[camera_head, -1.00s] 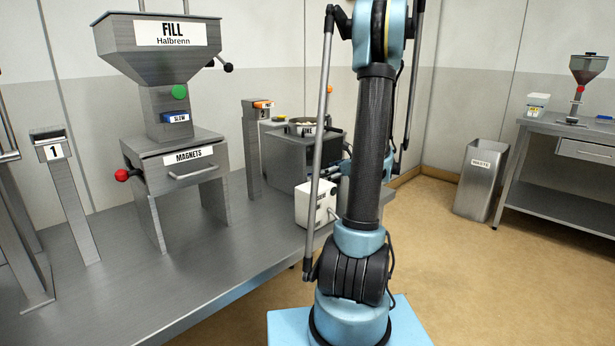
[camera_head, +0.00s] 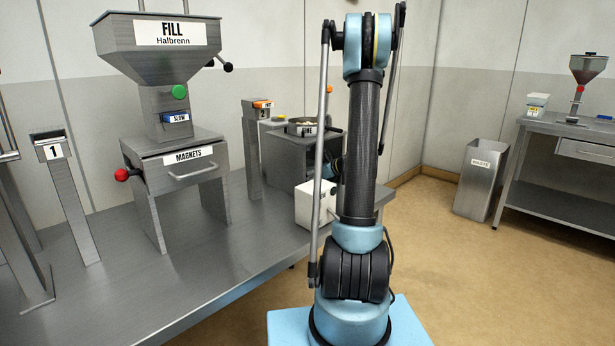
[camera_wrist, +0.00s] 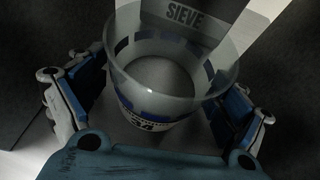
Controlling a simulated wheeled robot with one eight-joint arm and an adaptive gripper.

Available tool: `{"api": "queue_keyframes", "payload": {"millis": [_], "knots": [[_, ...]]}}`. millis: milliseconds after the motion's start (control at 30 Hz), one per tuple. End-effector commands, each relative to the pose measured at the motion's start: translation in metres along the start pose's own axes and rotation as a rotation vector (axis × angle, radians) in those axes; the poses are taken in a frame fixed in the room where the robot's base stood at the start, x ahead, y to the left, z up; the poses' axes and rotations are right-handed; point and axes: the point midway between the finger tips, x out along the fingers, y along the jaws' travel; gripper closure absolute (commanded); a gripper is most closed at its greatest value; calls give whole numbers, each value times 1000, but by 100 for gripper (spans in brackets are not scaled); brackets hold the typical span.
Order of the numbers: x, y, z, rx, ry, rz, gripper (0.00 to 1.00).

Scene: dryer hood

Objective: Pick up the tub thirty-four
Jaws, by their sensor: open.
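The tub (camera_wrist: 150,98) is a clear, round, open-topped container with a blue-and-white band marked 34. It stands upright in the wrist view, under a plate lettered SIEVE (camera_wrist: 186,17). My gripper (camera_wrist: 158,108) is open, with one blue-padded finger to the left of the tub and one to the right. The tub lies between them, and I see a dark gap on at least the left side. In the head view the tub and the gripper are hidden behind my arm and the grey sieve housing (camera_head: 283,160).
A white box (camera_head: 309,203) stands at the bench edge beside the sieve housing. Post 2 (camera_head: 252,150) and the FILL hopper machine (camera_head: 165,90) stand to its left. The bench (camera_head: 215,270) is bare in front. A waste bin (camera_head: 480,180) stands on the floor at right.

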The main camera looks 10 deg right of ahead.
Motion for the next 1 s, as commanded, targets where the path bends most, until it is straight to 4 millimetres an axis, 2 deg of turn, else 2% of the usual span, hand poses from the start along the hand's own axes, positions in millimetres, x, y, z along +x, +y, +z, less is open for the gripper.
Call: {"api": "queue_keyframes", "payload": {"millis": [167,267,400,433,833,1000], "knots": [[0,0,0,0,0,0,9],[0,0,0,0,0,-1,27],[0,-1,-1,1,0,-2,58],[0,-1,-1,1,0,-2,62],[-2,-1,1,1,0,-2,63],[-6,0,11,1,0,-1,63]]}}
